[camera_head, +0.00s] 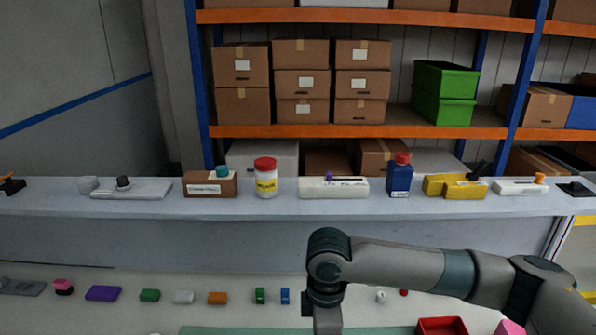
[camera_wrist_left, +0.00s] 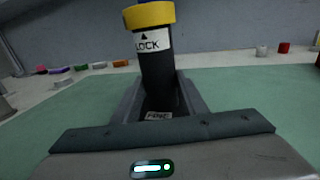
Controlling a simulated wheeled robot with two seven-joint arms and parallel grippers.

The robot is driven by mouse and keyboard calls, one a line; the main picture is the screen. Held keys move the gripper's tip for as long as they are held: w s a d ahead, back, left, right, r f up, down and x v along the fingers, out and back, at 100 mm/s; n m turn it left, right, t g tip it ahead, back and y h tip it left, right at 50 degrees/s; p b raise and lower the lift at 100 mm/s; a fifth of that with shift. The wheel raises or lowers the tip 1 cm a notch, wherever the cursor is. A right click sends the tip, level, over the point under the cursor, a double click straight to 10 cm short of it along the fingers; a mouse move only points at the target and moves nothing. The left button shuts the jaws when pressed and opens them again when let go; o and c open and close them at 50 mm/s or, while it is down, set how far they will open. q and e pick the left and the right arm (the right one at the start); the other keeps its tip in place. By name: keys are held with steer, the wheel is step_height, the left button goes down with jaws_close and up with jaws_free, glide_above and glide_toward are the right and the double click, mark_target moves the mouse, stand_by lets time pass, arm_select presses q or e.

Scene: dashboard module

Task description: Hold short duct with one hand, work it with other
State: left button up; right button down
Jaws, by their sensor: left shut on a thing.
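The short duct (camera_wrist_left: 156,65) is a black tube with a yellow collar at its top and a white label reading LOCK with an arrow. It stands roughly upright in the left wrist view, and a second small label near its lower end is hard to read. My left gripper (camera_wrist_left: 158,88) is shut on the duct, with grey fingers along both sides of it. The head view shows neither the duct nor my left gripper. My right arm crosses the head view from the right and bends down at the centre; its fingertips are below the picture edge.
A green mat (camera_head: 260,331) lies on the near work surface. Small coloured blocks, such as a purple one (camera_head: 103,293), line its back. A red tray (camera_head: 441,326) sits at bottom right. A raised ledge (camera_head: 130,212) behind carries bottles and modules, including a white jar (camera_head: 265,180).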

arm_select(q)
steer(key=o, duration=1.5)
steer(key=v, duration=1.2)
steer(key=shift+s+f, duration=0.1)
